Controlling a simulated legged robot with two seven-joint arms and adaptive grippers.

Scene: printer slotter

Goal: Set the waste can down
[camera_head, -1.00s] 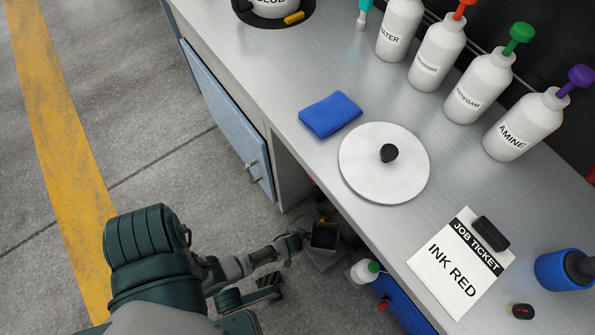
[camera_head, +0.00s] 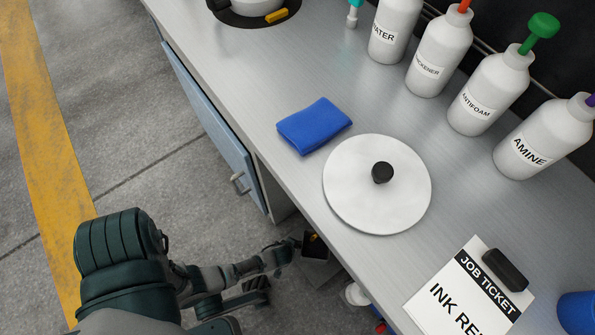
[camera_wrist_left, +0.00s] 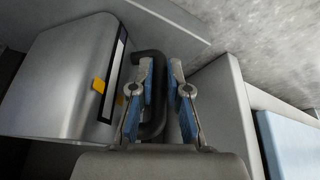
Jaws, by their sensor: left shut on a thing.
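The waste can shows in the left wrist view as a grey metal can (camera_wrist_left: 72,80) with a dark slot, a yellow mark and a black loop handle (camera_wrist_left: 150,112). In the head view its dark open top (camera_head: 315,246) shows low beside the bench front, partly hidden by the bench edge. My left gripper (camera_wrist_left: 160,72) is shut on the black handle, with its blue-padded fingers on either side. In the head view the left gripper (camera_head: 292,246) reaches the can from the left. The can's underside is hidden, so I cannot tell whether it touches anything. My right gripper is not in view.
The bench top (camera_head: 240,103) carries a round white lid (camera_head: 350,195), a blue cloth (camera_head: 314,126), a job ticket (camera_head: 455,310) and several labelled bottles. A blue cabinet door (camera_head: 212,125) is left of the can. A white bottle (camera_head: 355,295) stands under the bench edge. The grey floor at left is clear.

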